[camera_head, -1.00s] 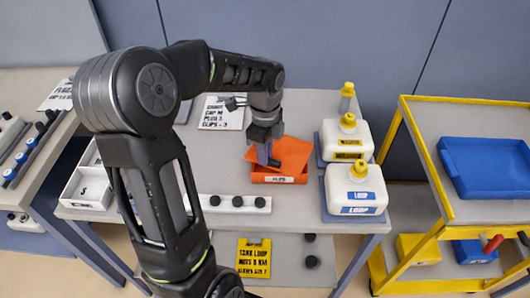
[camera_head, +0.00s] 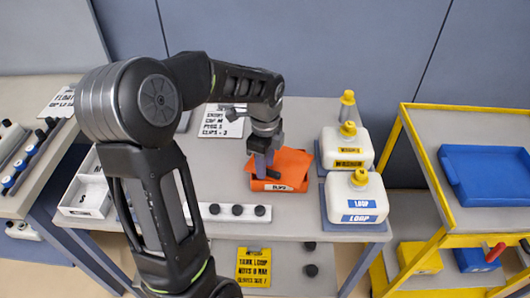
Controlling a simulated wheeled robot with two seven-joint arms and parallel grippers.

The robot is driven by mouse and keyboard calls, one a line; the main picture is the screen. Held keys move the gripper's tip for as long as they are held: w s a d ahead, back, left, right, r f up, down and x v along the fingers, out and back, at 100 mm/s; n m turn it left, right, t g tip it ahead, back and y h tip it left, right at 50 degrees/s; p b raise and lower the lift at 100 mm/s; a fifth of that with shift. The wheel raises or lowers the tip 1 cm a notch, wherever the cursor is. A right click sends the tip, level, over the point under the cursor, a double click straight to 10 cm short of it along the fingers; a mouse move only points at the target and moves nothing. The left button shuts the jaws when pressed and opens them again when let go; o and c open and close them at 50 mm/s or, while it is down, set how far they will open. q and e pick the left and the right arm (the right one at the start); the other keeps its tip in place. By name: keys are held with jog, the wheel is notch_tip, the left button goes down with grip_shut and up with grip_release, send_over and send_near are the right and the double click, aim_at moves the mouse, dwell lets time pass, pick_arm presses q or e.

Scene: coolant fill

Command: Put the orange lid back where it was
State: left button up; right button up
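The orange lid (camera_head: 294,163) lies over the orange box (camera_head: 273,186), which has a white label on its front. The lid looks turned relative to the box, with its right part reaching past the box side. I cannot tell whether it is fully seated. My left gripper (camera_head: 263,172) points down at the left part of the lid, beside a small dark part on it. Its fingers overlap the lid in the picture, and whether they grip it is unclear. My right gripper is not in view.
Two white jugs (camera_head: 355,198) with yellow caps stand right of the box. A white strip with black knobs (camera_head: 232,212) lies in front, and a white tray (camera_head: 84,197) is at left. A sign (camera_head: 221,121) lies behind. A yellow cart with a blue tray (camera_head: 490,172) stands at right.

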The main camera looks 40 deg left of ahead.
pick_arm(q)
notch_tip(320, 180, up, 13)
dwell(0.4)
dwell(0.9)
